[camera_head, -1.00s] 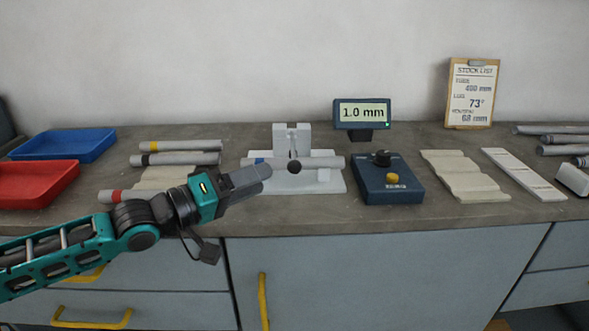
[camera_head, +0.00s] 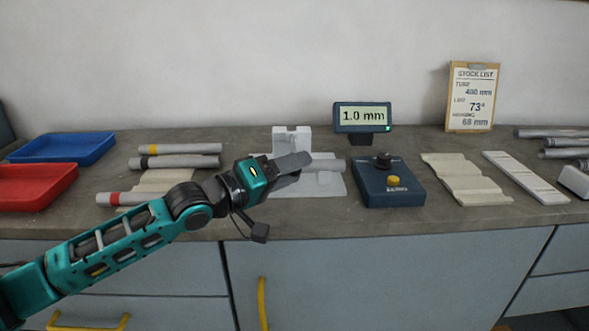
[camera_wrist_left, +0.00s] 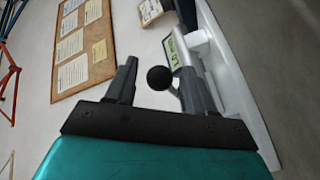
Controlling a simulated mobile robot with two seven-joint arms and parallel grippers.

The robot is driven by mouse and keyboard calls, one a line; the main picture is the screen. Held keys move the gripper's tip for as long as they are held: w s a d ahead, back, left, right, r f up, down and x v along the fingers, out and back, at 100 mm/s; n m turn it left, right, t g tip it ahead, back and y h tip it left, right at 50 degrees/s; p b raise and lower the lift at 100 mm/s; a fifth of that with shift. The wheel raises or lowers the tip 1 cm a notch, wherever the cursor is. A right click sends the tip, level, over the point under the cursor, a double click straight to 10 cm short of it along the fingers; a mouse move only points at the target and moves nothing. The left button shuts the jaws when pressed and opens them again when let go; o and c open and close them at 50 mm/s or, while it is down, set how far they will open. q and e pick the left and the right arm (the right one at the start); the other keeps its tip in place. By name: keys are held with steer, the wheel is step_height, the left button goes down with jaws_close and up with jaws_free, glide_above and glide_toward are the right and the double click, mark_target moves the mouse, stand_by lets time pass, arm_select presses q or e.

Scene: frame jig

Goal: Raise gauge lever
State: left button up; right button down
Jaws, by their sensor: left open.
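The gauge (camera_head: 292,133) is a pale grey fixture on the bench, with a grey tube (camera_head: 332,165) lying across it. The lever's black ball knob (camera_wrist_left: 159,78) shows in the left wrist view between my open left fingers, with no clear contact on either. In the head view the knob is hidden behind my left gripper (camera_head: 303,161), which is in front of the gauge. The gauge's pale body also shows in the left wrist view (camera_wrist_left: 238,90). My right gripper is not in view.
A display (camera_head: 362,116) reads 1.0 mm. A dark blue control box (camera_head: 385,188) with a yellow button stands right of the gauge. Blue (camera_head: 65,147) and red (camera_head: 35,183) trays and several tubes (camera_head: 180,161) are at the left. A stock list board (camera_head: 472,97) leans on the wall.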

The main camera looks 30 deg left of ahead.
arm_select(q)
steer(key=shift+w+d, duration=0.15)
steer(key=shift+w, duration=0.2)
steer(key=shift+c, duration=0.3)
jaws_close()
